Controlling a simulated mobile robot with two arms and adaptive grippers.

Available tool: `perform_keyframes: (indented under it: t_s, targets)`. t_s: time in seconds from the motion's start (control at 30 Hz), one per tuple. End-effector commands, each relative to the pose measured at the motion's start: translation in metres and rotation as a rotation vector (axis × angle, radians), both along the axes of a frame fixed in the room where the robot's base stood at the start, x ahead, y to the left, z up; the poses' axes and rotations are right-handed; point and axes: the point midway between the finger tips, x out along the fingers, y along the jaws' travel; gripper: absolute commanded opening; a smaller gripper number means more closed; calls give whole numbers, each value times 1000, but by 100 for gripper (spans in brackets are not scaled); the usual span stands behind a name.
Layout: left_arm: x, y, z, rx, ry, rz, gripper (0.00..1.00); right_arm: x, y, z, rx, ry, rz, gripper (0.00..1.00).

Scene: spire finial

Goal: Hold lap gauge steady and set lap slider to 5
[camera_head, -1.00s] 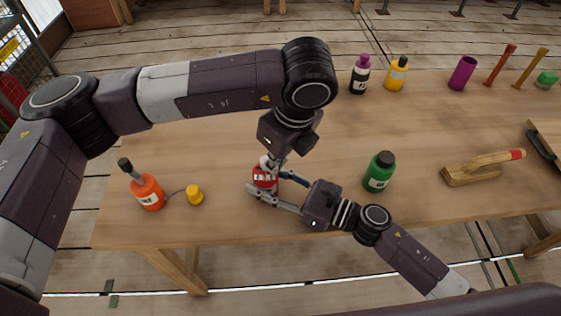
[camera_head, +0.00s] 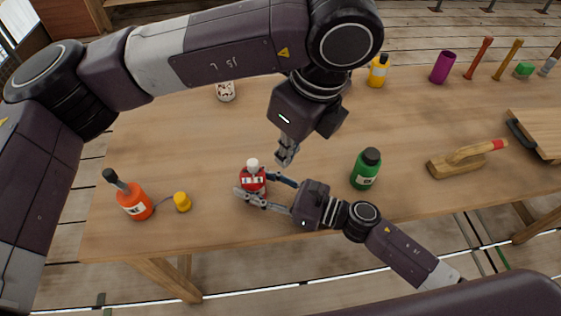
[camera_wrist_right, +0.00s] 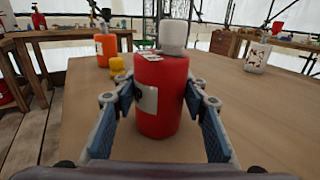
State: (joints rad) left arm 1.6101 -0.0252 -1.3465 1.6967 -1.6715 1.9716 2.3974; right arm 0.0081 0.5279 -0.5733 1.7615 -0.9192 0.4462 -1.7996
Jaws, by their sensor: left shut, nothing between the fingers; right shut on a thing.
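A red container (camera_head: 252,182) with a white top (camera_head: 252,164) and a pale label stands upright near the table's front edge. It also shows large in the right wrist view (camera_wrist_right: 161,95). My right gripper (camera_head: 256,188) is shut on its body, with one finger on each side. My left gripper (camera_head: 285,158) is shut and empty, above and to the right of the white top, apart from it. I see no readable scale; a small white flat piece with dark marks shows beside the top in the wrist view, partly hidden. I cannot tell whether it is a slider.
An orange bottle (camera_head: 133,202) and a yellow cap (camera_head: 182,202) are on the left. A green bottle (camera_head: 366,168) stands to the right, beyond my right gripper. A wooden float (camera_head: 466,160) lies further right. A white patterned cup (camera_head: 226,91) stands behind. Table between is clear.

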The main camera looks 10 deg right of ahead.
Motion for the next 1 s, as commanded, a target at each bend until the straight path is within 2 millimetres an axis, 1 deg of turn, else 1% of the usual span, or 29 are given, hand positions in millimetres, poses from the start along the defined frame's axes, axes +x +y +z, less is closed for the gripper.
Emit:
perform_keyframes:
  t_s: [0.07, 0.13, 0.27, 0.43, 0.5, 0.6, 0.8, 1.0]
  targets:
    - [-1, -1, 4, -2, 2, -3, 0, 0, 0, 0, 0, 0, 0, 12]
    - [-5, -4, 2, -14, 18, -18, 0, 0, 0, 0, 0, 0, 0, 12]
    - [-19, -18, -13, -77, 95, -94, 0, 0, 0, 0, 0, 0, 0, 12]
    - [-56, -52, -39, -253, 250, -271, 0, 0, 0, 0, 0, 0, 0, 12]
    - [-72, -67, -46, -343, 309, -344, 0, 0, 0, 0, 0, 0, 0, 12]
    - [-94, -87, -51, -480, 375, -442, 0, 0, 0, 0, 0, 0, 0, 12]
    - [-130, -121, -48, -770, 453, -594, 0, 0, 0, 0, 0, 0, 0, 12]
    - [-150, -146, -31, -1071, 448, -689, 0, 0, 0, 0, 0, 0, 0, 12]
